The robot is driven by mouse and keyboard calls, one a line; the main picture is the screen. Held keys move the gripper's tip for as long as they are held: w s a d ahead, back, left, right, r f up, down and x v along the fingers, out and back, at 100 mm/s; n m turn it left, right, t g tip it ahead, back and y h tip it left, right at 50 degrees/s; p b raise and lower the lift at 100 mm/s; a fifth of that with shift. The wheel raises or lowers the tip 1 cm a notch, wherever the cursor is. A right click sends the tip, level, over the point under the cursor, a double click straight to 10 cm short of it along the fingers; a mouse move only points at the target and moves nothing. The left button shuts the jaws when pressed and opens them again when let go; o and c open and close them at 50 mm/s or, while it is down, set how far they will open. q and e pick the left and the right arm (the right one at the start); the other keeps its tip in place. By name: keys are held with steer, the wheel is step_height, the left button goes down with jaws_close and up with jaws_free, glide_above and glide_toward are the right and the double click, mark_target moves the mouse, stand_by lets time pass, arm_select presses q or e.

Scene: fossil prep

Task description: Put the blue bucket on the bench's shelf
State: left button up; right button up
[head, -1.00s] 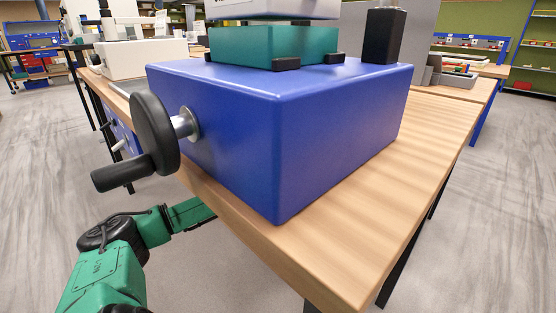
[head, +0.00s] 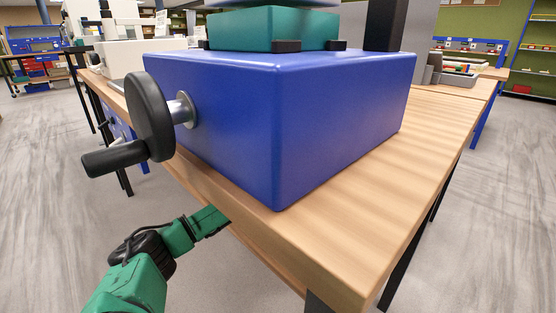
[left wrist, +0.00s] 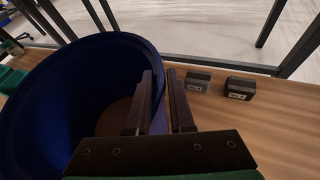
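The blue bucket (left wrist: 25,110) fills the left of the left wrist view, its open mouth toward the camera and a brownish patch visible inside. My left gripper (left wrist: 160,75) is at the bucket's right rim, one finger inside and one outside, with the wall between them; it looks closed on the wall. A wooden board (left wrist: 265,130), seemingly the bench's shelf, lies below and beside the bucket; whether the bucket touches it is unclear. In the head view my left gripper (head: 212,220) reaches under the bench top (head: 350,240), and the bucket is hidden. My right gripper is out of view.
Two small dark labelled boxes (left wrist: 240,88) (left wrist: 197,82) stand on the board right of the gripper. Green bins (left wrist: 10,80) show at far left.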

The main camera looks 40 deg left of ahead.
arm_select(q)
steer(key=shift+o, duration=0.6)
steer(key=shift+s+r, duration=0.1)
steer(key=shift+r, duration=0.05)
steer(key=p+v, duration=0.3)
steer(key=v, duration=0.9)
steer(key=shift+p, duration=0.35)
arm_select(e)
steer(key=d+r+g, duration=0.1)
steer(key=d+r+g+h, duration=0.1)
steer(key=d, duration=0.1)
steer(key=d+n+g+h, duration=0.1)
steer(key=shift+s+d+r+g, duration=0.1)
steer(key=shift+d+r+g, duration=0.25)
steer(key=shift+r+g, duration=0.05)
